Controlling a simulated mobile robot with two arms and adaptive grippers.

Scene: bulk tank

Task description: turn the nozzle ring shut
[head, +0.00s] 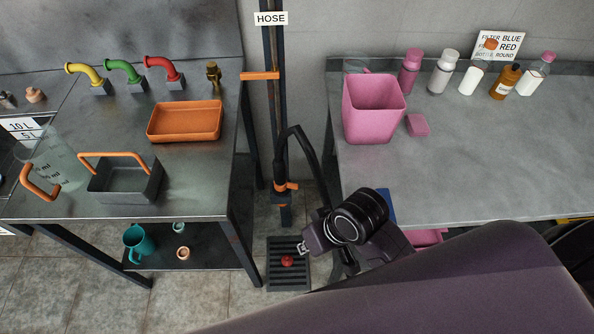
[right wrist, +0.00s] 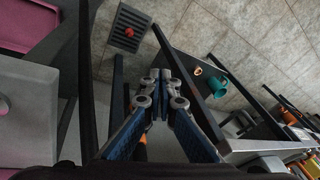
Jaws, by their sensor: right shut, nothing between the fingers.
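The hose nozzle (head: 285,205) hangs upright on the dark post under the HOSE sign. The orange nozzle ring (head: 287,187) sits around it, with a small orange tab pointing right. My right gripper (head: 303,247) is below and slightly right of the ring in the head view, apart from it. It also shows in the right wrist view (right wrist: 161,75), with its fingertips together and nothing between them. I cannot clearly make out the nozzle ring in the right wrist view. My left gripper is not in view.
A floor grate (head: 289,276) with a red knob-like piece (head: 287,261) lies below the nozzle. The black hose (head: 312,150) loops beside the post. A left bench (head: 190,185) and a right bench (head: 470,190) flank the gap. A pink bin (head: 374,115) stands on the right bench.

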